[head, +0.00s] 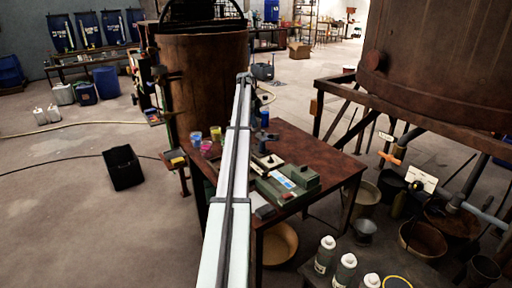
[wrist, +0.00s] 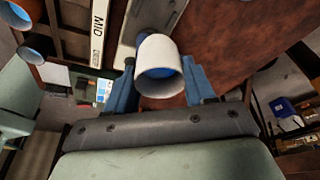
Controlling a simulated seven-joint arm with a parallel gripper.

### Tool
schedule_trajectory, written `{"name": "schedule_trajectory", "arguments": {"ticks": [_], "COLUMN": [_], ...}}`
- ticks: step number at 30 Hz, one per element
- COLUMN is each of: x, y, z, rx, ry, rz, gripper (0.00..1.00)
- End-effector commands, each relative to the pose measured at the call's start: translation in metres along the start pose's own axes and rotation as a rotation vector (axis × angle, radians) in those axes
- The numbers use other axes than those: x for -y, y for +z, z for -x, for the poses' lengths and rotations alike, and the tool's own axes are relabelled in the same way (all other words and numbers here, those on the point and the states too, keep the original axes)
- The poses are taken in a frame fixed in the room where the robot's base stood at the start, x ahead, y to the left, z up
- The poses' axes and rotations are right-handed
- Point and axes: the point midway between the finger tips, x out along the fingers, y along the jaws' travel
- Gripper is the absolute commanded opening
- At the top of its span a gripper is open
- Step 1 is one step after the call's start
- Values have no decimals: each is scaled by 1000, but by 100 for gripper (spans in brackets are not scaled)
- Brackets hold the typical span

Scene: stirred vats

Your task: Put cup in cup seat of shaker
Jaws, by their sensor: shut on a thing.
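In the wrist view my gripper (wrist: 160,78) has its two blue fingers closed on a white cup (wrist: 158,50). The cup has blue inside and its open end faces the camera. In the head view my arm crosses the middle of the picture, and I cannot clearly make out the gripper or the held cup there. A green box-like device (head: 304,178) with a bright panel stands on the brown table (head: 330,147). A pale piece (head: 268,160) with dark parts sits just behind it. I cannot tell which part is the shaker's cup seat.
Several coloured cups (head: 206,146) stand at the table's left. The wrist view shows two cups (wrist: 33,49) at upper left and a strip marked MID (wrist: 98,30). A large rusty vat (head: 200,85) stands behind the table. White bottles (head: 345,268) stand at front right.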

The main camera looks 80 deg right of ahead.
Motion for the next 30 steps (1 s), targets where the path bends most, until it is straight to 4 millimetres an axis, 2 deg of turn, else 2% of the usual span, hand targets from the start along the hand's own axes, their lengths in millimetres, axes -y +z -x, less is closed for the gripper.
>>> {"name": "schedule_trajectory", "arguments": {"ticks": [5,12,19,25,30], "x": [-1,-1,0,0,0], "y": [4,14,19,25,26], "z": [-17,-52,-69,-92,-95], "rx": [0,0,0,0,1], "ry": [4,3,3,2,2], "rz": [-8,-8,-7,-7,-7], "gripper": [23,23,23,23,23]}}
